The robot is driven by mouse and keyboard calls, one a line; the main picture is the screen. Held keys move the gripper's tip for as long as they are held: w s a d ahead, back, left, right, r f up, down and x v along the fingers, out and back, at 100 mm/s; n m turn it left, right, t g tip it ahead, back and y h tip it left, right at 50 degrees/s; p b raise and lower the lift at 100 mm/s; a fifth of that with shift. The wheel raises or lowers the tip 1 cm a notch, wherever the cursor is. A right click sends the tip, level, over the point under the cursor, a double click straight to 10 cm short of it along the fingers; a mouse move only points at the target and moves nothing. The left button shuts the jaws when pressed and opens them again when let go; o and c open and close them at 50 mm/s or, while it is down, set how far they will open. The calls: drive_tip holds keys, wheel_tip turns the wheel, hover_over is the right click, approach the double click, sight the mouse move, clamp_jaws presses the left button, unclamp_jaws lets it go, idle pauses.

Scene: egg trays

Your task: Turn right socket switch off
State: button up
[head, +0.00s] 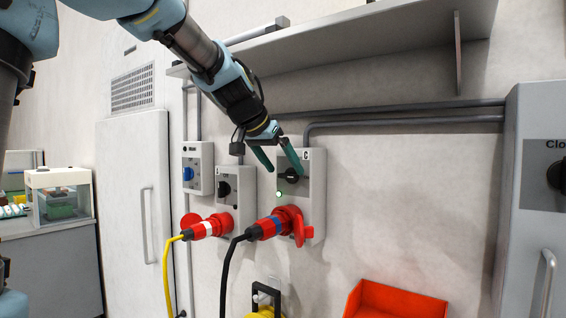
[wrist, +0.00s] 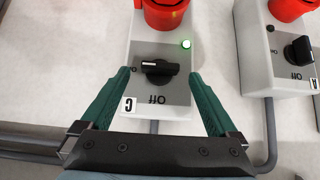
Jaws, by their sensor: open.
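The right socket box (head: 314,200), marked "C", has a black rotary switch (head: 292,176) on a grey plate and a lit green lamp (head: 279,194) below it. In the wrist view the switch (wrist: 159,70) lies with its bar roughly horizontal, close to the "On" mark at its left; the "Off" label is on the side nearer my gripper. My gripper (wrist: 159,74) is open. Its green fingers stand on either side of the switch, with gaps to it. In the head view my gripper (head: 287,171) comes from above and partly covers the box.
A red plug with a blue band (head: 268,228) sits in the right socket. The middle socket box (head: 236,190) holds another red plug (head: 207,229). A blue-knobbed box (head: 190,174) is further left. A shelf (head: 370,45) and conduits (head: 400,121) run above.

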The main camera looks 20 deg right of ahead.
drive_tip(key=shift+w+d+f, duration=0.2)
drive_tip(key=shift+d+f, duration=0.15)
drive_tip(key=c, duration=1.4)
